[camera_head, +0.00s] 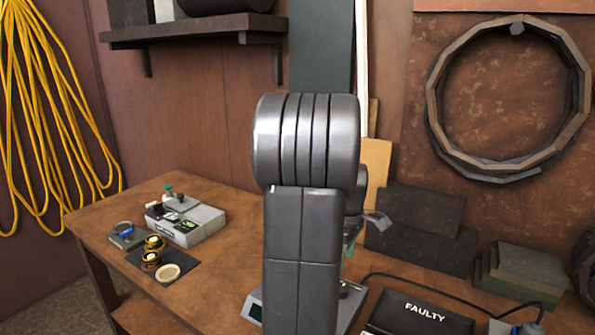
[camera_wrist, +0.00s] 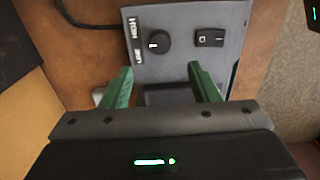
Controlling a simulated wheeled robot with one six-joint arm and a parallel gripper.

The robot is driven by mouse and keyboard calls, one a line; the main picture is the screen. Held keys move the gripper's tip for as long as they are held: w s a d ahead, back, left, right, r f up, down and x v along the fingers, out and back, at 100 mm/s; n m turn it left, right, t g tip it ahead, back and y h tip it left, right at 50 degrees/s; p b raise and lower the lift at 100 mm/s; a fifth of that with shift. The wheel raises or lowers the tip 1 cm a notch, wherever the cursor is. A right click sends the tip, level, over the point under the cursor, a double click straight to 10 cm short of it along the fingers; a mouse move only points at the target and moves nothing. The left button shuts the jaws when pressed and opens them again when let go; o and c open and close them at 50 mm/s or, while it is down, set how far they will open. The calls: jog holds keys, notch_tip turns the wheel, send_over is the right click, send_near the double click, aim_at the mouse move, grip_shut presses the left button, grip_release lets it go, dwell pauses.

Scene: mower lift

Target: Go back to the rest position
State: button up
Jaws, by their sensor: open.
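My gripper (camera_wrist: 162,86) shows in the wrist view with its two green fingers apart and nothing between them. The fingers point toward a grey panel (camera_wrist: 185,62) with a round black knob (camera_wrist: 159,41), a dark rocker switch (camera_wrist: 210,38) and white-lettered labels, one reading HIGH. I cannot tell whether the fingertips touch the panel. In the head view my grey arm stands upright in the middle and hides most of the gripper and part of the bench behind it.
The wooden bench (camera_head: 225,270) holds a grey device (camera_head: 190,225), small round parts on a dark mat (camera_head: 186,284), a black box marked FAULTY (camera_head: 423,313) with a cable, and dark blocks (camera_head: 425,232). A shelf (camera_head: 195,30), a yellow cord (camera_head: 45,120) and a large ring (camera_head: 435,110) are on the walls.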

notch_tip(320, 180, down, 10)
jog(key=shift+r, duration=0.1)
dwell(0.6)
